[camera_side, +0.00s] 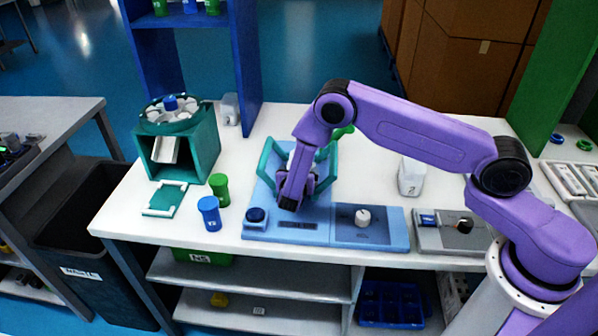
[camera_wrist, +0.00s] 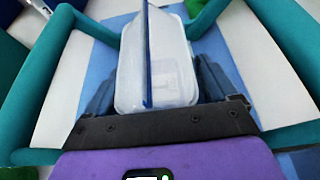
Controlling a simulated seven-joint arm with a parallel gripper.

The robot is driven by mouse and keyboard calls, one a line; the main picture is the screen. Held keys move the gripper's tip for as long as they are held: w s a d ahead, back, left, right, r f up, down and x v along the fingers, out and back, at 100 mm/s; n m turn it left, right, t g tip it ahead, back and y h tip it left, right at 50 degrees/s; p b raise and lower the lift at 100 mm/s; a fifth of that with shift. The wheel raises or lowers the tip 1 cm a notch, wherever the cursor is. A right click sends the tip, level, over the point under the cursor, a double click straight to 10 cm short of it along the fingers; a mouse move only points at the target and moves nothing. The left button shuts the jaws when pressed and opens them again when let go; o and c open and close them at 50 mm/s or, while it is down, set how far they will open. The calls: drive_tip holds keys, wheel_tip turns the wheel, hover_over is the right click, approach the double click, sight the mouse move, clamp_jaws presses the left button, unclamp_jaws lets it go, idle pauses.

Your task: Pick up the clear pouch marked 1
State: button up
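A clear, whitish pouch or container (camera_wrist: 175,75) with a thin blue strip upright along its middle sits between my fingers in the wrist view. No number on it is legible. My gripper (camera_wrist: 158,88) has its dark blue fingers apart, one on each side of it. They are close to its sides, and the strip stands clear of both; I see no clear squeeze. In the side view my gripper (camera_side: 308,183) points down inside a teal frame (camera_side: 332,168) on a light blue base (camera_side: 290,222), and my arm mostly hides the pouch.
A whitish container (camera_side: 411,178) stands to the right of the frame. Blue (camera_side: 209,213) and green (camera_side: 220,190) cylinders stand to the left, by a teal stand (camera_side: 180,150). Teal bars run close on both sides of my gripper. The table behind the frame is fairly clear.

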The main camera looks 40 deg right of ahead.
drive_tip(key=c, duration=0.9)
drive_tip(key=shift+o, duration=0.2)
